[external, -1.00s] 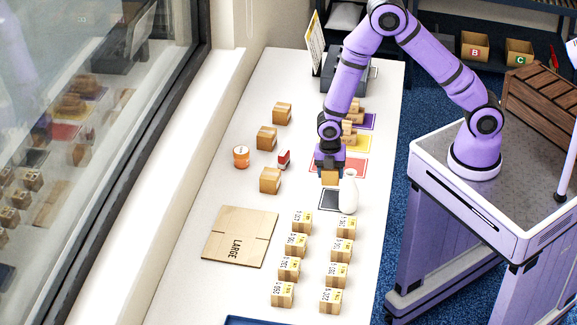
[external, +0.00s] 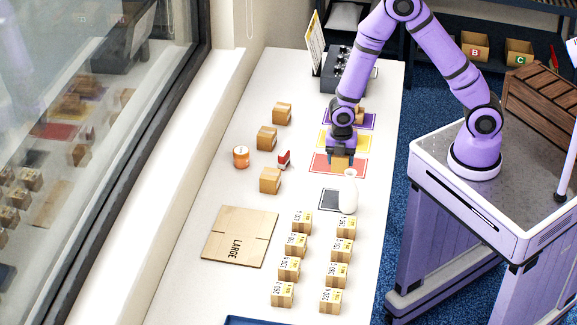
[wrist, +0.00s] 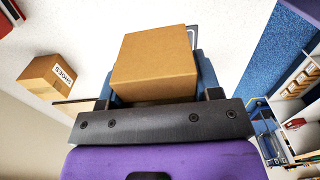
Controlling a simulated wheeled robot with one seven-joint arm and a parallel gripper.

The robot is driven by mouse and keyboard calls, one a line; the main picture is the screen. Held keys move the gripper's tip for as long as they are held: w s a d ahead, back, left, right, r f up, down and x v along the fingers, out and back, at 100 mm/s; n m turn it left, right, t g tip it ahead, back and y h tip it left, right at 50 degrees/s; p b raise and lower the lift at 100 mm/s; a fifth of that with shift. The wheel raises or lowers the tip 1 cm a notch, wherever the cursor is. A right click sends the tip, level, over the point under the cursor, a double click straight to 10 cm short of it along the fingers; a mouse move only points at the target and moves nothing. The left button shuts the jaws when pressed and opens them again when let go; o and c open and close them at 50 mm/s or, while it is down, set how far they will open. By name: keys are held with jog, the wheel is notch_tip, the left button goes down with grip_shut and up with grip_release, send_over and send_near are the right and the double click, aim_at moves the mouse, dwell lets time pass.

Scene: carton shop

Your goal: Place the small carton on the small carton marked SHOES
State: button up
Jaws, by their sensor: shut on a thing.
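My gripper (external: 341,158) is shut on a small plain brown carton (wrist: 155,65). In the external view the held carton (external: 340,165) shows below the fingers, over the red mat; its height is hard to judge. In the wrist view it fills the middle, between the fingers. The carton marked SHOES (wrist: 47,78) stands apart at the left of the wrist view, with its printed side showing. In the external view three small cartons stand left of my gripper, at the back (external: 282,113), middle (external: 267,138) and front (external: 270,180). Their marks are unreadable there.
An orange jar (external: 241,157), a small red and white item (external: 284,159) and a white bottle-like object (external: 348,195) stand nearby. A flat LARGE carton (external: 240,237) and several labelled boxes (external: 302,222) lie nearer.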

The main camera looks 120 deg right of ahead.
jog(key=w+d+r, duration=0.3)
jog(key=w+d, duration=0.1)
jog(key=w, duration=0.2)
send_over(270, 173)
jog(key=shift+s+a+f, duration=0.2)
jog(key=shift+a+f, duration=0.05)
jog(key=shift+f, duration=0.4)
jog(key=shift+w+d+f, duration=0.1)
jog(key=shift+w+d, duration=0.1)
jog(key=shift+w, duration=0.05)
jog(key=shift+f, duration=1.65)
jog(key=shift+f, duration=0.15)
jog(key=o, duration=0.9)
jog(key=shift+o, duration=0.2)
